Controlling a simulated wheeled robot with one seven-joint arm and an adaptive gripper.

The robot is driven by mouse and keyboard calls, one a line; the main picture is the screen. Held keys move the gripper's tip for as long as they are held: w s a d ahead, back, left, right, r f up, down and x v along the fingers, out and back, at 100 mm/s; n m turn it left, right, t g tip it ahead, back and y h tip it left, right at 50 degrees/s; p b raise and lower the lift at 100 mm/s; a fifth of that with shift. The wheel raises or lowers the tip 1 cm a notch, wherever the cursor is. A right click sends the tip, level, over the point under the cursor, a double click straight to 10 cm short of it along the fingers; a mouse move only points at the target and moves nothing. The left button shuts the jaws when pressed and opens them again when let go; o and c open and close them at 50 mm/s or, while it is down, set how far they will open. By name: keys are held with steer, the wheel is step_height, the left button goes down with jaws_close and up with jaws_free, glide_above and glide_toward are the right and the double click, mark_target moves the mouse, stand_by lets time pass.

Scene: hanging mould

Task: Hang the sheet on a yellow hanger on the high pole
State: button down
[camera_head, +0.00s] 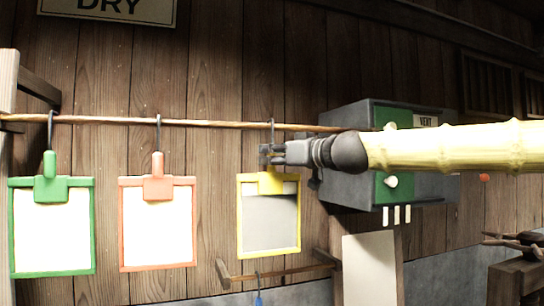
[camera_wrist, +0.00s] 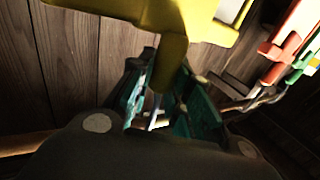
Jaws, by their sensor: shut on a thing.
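The sheet on the yellow hanger (camera_head: 269,254) is upright under the high pole (camera_head: 205,123), right of the other sheets. Its surface is grey and partly shaded. My gripper (camera_head: 272,156) is shut on the hanger's neck, just above its clip and below the pole. In the wrist view the yellow hanger (camera_wrist: 172,50) runs down between the fingers of my gripper (camera_wrist: 160,90). The dark hook shows at pole height above the gripper. I cannot tell whether it bears on the pole. The fingers hide part of the neck.
A green-framed sheet (camera_head: 52,271) and a red-framed sheet (camera_head: 158,266) hang from the same pole to the left. A grey-green box (camera_head: 345,130) stands at right behind my arm. A lower short pole (camera_head: 280,273) has a blue piece (camera_head: 258,299) on it.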

steer(key=c, duration=1.3)
jaws_free()
steer(key=shift+o, duration=0.2)
